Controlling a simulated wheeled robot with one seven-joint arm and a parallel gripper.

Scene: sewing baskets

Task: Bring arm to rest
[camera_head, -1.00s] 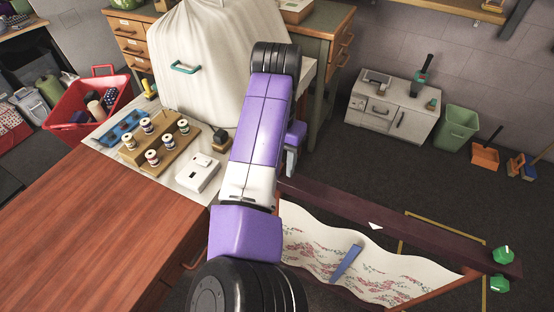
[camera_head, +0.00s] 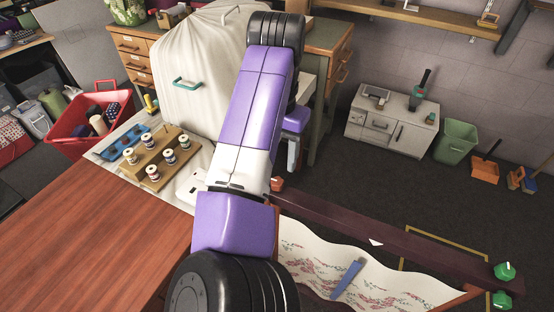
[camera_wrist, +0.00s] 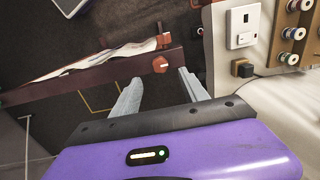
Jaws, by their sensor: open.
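My arm is purple and white with black joints and reaches away from me across the middle of the head view. My gripper (camera_head: 292,152) shows partly there, pointing down beyond the right side of the arm. In the wrist view its two grey fingers (camera_wrist: 158,77) are spread apart with nothing between them. An orange-red knob (camera_wrist: 160,65) on the end of a dark wooden bar appears between and beyond the fingertips. I cannot tell how far it is from them. The knob also shows in the head view (camera_head: 277,184).
A frame with floral cloth (camera_head: 310,258) stands at lower right. A wooden table (camera_head: 90,240) is at lower left. Dark floor at right is mostly open.

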